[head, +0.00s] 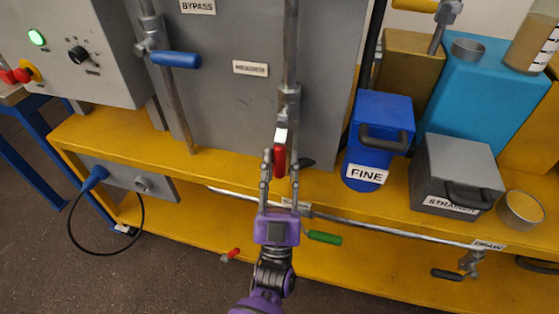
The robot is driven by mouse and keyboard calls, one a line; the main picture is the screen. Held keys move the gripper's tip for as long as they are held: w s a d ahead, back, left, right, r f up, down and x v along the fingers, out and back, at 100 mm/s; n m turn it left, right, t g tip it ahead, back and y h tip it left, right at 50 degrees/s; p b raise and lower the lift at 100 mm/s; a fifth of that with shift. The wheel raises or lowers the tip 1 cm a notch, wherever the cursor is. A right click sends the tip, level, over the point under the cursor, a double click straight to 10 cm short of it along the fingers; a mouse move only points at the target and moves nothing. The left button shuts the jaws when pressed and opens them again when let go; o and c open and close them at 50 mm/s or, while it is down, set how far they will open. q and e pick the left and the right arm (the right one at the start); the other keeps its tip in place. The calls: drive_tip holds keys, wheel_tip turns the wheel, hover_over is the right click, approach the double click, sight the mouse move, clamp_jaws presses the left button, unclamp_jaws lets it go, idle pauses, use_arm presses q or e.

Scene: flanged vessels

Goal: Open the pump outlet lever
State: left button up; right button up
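A red-handled lever (279,163) hangs down from a metal valve on the vertical pipe (290,60) at the centre. No readable label names it as the pump outlet lever. My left gripper (281,170) reaches up from below with its two fingers apart, one on each side of the red handle. I cannot tell whether either finger touches it. A small label below the handle is partly hidden by the fingers and unreadable. My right gripper is not in view.
A blue lever (176,60) sits on the left pipe, near the BYPASS sign (198,6). A green lever (324,237) and another red one (231,254) are low down. A blue FINE container (379,125) and a grey box (457,165) stand right on the yellow bench (230,178).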

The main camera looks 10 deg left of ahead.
use_arm(q)
drive_tip(key=shift+o, duration=0.8)
drive_tip(key=shift+r, duration=0.1)
drive_tip(key=v, duration=1.2)
